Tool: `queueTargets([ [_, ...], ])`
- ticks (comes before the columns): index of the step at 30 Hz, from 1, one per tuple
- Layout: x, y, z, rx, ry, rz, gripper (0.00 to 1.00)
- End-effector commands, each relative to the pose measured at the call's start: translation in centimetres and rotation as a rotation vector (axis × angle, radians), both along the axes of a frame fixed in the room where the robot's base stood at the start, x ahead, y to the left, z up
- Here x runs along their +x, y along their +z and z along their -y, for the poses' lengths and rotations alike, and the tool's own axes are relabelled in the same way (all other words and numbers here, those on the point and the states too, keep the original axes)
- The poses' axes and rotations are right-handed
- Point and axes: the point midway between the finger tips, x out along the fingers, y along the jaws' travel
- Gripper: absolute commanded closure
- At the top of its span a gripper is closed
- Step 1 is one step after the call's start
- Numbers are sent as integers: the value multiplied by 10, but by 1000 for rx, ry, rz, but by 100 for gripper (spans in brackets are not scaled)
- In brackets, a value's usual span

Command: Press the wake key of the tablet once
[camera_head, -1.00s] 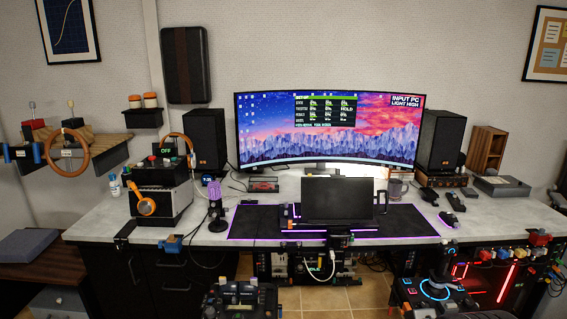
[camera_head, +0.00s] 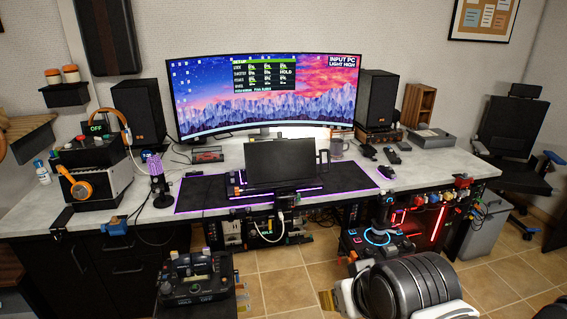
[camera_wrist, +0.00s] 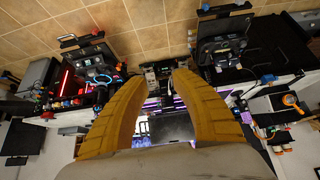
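The dark flat panel that looks like the tablet (camera_head: 280,163) stands upright on a mount at the desk's front middle, with a dark face. Its wake key is too small to make out. In the wrist view, which is upside down, a dark panel that seems to be the tablet (camera_wrist: 172,130) shows between the fingers, partly covered by them. My gripper (camera_wrist: 158,76) has two ribbed yellow fingers spread apart with nothing between them. It is well short of the desk and touches nothing.
A curved monitor (camera_head: 265,95) stands behind, between two speakers. A black mat (camera_head: 205,195) lies on the grey desk (camera_head: 425,165). A control panel (camera_head: 195,278) stands in front at left, a lit joystick console (camera_head: 375,237) at right. Tiled floor (camera_head: 285,285) lies between them.

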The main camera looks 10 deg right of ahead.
Motion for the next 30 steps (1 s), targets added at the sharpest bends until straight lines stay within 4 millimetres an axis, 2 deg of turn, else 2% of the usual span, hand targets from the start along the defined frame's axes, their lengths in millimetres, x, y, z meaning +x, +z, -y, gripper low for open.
queueTargets([
  [2, 0, 0, 0, 0, 0, 0, 70],
  [3, 0, 0, 0, 0, 0, 0, 82],
  [5, 0, 0, 0, 0, 0, 0, 100],
  [30, 0, 0, 0, 0, 0, 0, 100],
])
